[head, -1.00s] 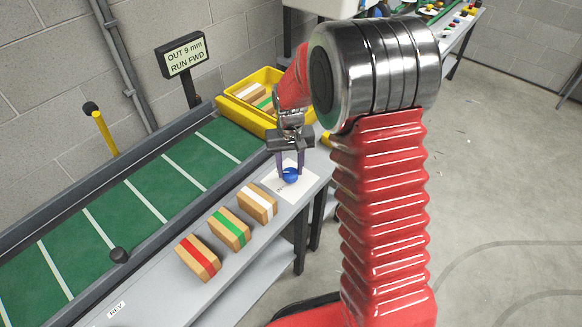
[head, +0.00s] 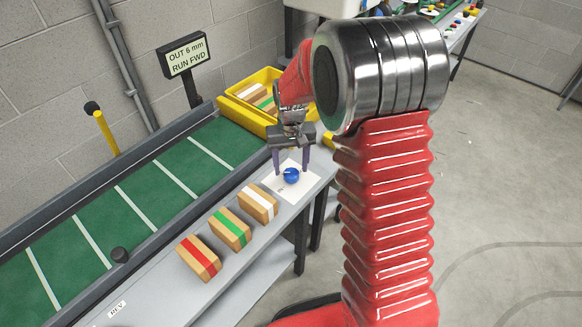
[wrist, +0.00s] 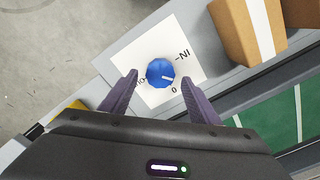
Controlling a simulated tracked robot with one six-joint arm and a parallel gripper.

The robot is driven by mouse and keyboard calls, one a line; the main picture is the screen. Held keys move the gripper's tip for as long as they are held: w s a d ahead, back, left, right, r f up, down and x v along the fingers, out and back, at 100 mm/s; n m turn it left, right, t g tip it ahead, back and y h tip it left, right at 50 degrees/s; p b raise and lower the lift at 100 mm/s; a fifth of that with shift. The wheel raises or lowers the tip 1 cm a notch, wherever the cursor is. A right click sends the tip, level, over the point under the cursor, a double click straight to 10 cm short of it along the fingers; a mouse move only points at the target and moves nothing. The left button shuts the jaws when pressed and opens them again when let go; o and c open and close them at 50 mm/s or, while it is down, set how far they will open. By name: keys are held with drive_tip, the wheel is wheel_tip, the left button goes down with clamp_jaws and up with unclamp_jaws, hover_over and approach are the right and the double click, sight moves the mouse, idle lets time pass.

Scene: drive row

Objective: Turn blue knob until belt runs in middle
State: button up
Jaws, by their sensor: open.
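The blue knob (head: 291,175) stands on a white label plate at the far end of the grey ledge. In the wrist view the knob (wrist: 160,72) has a white pointer line, and the plate (wrist: 150,96) reads "IN" and "0". My gripper (head: 291,165) is open above the knob, its purple fingers on either side and apart from it. The green belt (head: 130,205) with white cross lines runs beside the ledge. The display (head: 187,56) reads "OUT 6 mm RUN FWD".
Boxes with a red stripe (head: 198,258), a green stripe (head: 230,229) and a white stripe (head: 257,203) stand on the ledge near the knob. A yellow bin (head: 232,113) with boxes is behind. A black-knobbed lever (head: 120,255) stands at the belt's edge.

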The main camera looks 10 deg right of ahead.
sight(292, 174)
wheel_tip(292, 174, up, 12)
drive_tip(key=shift+r, duration=0.2)
drive_tip(key=shift+w, duration=0.15)
idle(0.5)
drive_tip(key=s+r+t, duration=0.2)
drive_tip(key=s+r, duration=0.2)
drive_tip(key=s, duration=0.9)
drive_tip(key=s+r+n+t, duration=0.1)
drive_tip(key=s+r+t, duration=0.2)
drive_tip(key=s, duration=1)
drive_tip(key=shift+s+r+t, duration=0.3)
drive_tip(key=shift+s+r, duration=0.05)
drive_tip(key=shift+r, duration=0.85)
drive_tip(key=shift+d, duration=0.1)
idle(2.7)
